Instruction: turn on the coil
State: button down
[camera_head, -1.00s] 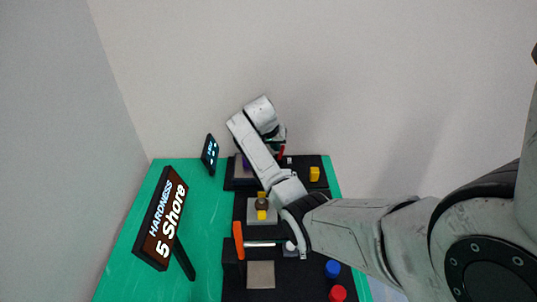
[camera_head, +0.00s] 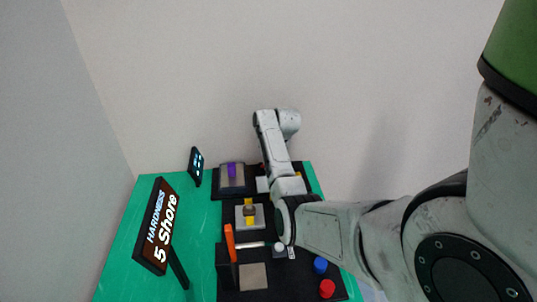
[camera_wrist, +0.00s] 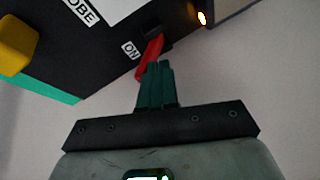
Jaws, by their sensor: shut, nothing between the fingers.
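A red lever (camera_wrist: 149,57) shows in the wrist view beside a white label reading "ON", on a black panel (camera_wrist: 100,55). My gripper (camera_wrist: 156,68) is shut and empty, its green fingertips at the lever's lower end; I cannot tell if they touch. An orange light (camera_wrist: 202,18) glows to the right of the lever. In the head view my gripper is hidden behind my arm at the far end of the black stations. I cannot clearly tell which part is the coil.
A yellow knob (camera_wrist: 15,45) sits at the wrist view's left. In the head view, a purple part (camera_head: 232,169), an orange bar (camera_head: 229,242), a blue button (camera_head: 320,265) and a red button (camera_head: 327,288) stand on the black stations. A hardness sign (camera_head: 158,228) stands on the green table (camera_head: 120,262).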

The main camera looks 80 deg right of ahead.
jog(key=shift+w+a+f, duration=0.2)
jog(key=shift+w+f, duration=0.1)
jog(key=shift+w, duration=0.3)
jog(key=shift+r, duration=0.15)
jog(key=shift+w+a+r, duration=0.1)
jog(key=shift+w+r, duration=0.1)
jog(key=shift+r, duration=0.05)
jog(key=s+a+r+p, duration=0.1)
jog(key=a+r, duration=0.2)
jog(key=r, duration=0.8)
jog(key=shift+a, duration=0.35)
